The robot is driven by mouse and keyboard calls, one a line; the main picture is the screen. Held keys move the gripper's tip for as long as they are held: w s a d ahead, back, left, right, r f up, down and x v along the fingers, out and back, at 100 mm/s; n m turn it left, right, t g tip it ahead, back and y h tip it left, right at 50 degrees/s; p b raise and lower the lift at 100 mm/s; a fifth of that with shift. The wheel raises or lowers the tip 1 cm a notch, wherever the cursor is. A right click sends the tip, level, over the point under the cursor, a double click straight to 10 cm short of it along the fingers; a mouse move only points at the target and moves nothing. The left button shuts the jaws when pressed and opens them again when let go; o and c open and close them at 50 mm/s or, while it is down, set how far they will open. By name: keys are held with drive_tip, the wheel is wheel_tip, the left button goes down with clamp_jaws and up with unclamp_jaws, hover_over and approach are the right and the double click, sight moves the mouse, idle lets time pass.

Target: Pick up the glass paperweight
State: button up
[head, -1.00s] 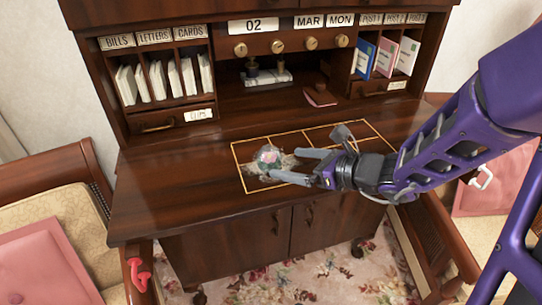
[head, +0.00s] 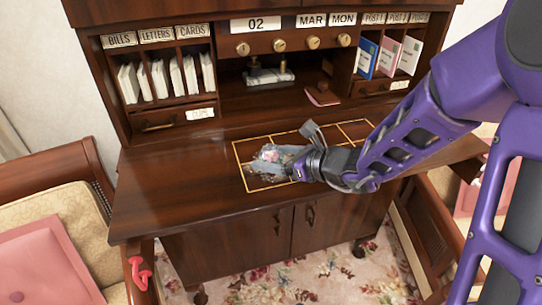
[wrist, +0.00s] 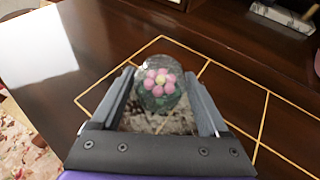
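The glass paperweight (wrist: 160,82) is a clear dome with a pink flower and green inside. It sits on the desk (head: 180,190) within the left part of a yellow-outlined grid, and shows in the head view (head: 270,156) partly covered by my gripper. My gripper (wrist: 160,88) is open, its two grey fingers on either side of the paperweight. A gap seems to remain between the fingers and the glass, though contact is hard to judge. A mottled grey-brown patch (wrist: 155,122) shows between the fingers below the glass.
Pigeonholes with envelopes (head: 160,78) and cards (head: 388,55) stand along the back of the desk. A stand with dark knobs (head: 268,76) and a pink-based stamp or blotter (head: 322,95) sit in the middle recess. The left desktop is clear. Chairs flank the desk.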

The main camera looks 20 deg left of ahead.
clamp_jaws()
drive_tip(key=shift+r, duration=0.1)
